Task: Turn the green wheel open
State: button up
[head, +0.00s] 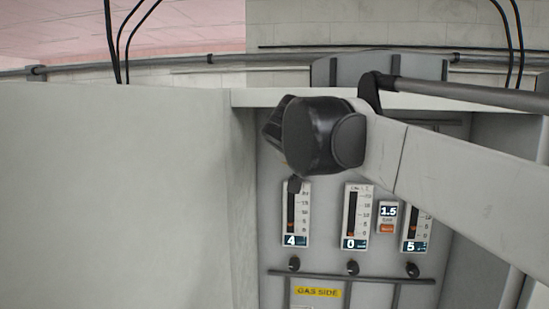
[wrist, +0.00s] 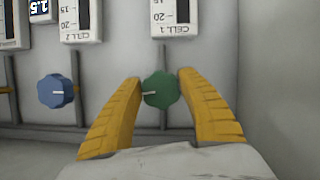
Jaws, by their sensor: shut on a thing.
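The green wheel (wrist: 161,90) shows in the wrist view, a small knob with a white pointer mark on the grey panel. The mark points to the left in this picture. My gripper (wrist: 162,80) has its two yellow fingers on either side of the wheel, closed on its edges. In the head view my dark wrist covers the panel above the left gauge, and the wheel and fingertips are hidden.
A blue wheel (wrist: 57,91) sits to the left in the wrist view. The head view shows gauges reading 4 (head: 296,214), 0 (head: 357,216) and 5 (head: 415,233), a yellow GAS SIDE label (head: 318,292), and a plain wall (head: 115,200) at left.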

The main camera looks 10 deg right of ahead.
jog(key=shift+m+y, duration=0.4)
jog(key=shift+m, duration=0.1)
jog(key=shift+a, duration=0.1)
jog(key=o, duration=1.1)
jog(key=shift+w, duration=0.15)
jog(key=shift+o, duration=0.2)
jog(key=v, duration=1.2)
jog(key=shift+f, duration=0.1)
jog(key=s+d+f+n+g+y+b, duration=0.1)
jog(key=s+f+b, duration=0.5)
jog(key=f+b, duration=0.8)
jog(key=s+d+f+n+g+y+b, duration=0.1)
jog(key=s+f+b, duration=0.6)
jog(key=f, duration=3.3)
jog(key=s+d+f+n+g+y+b, duration=0.1)
jog(key=s+f+b, duration=0.5)
jog(key=f+b, duration=1.5)
notch_tip(320, 180, down, 6)
jog(key=g+y, duration=0.1)
jog(key=g, duration=0.1)
jog(key=shift+s+d+g, duration=0.25)
jog(key=shift+d+g, duration=0.05)
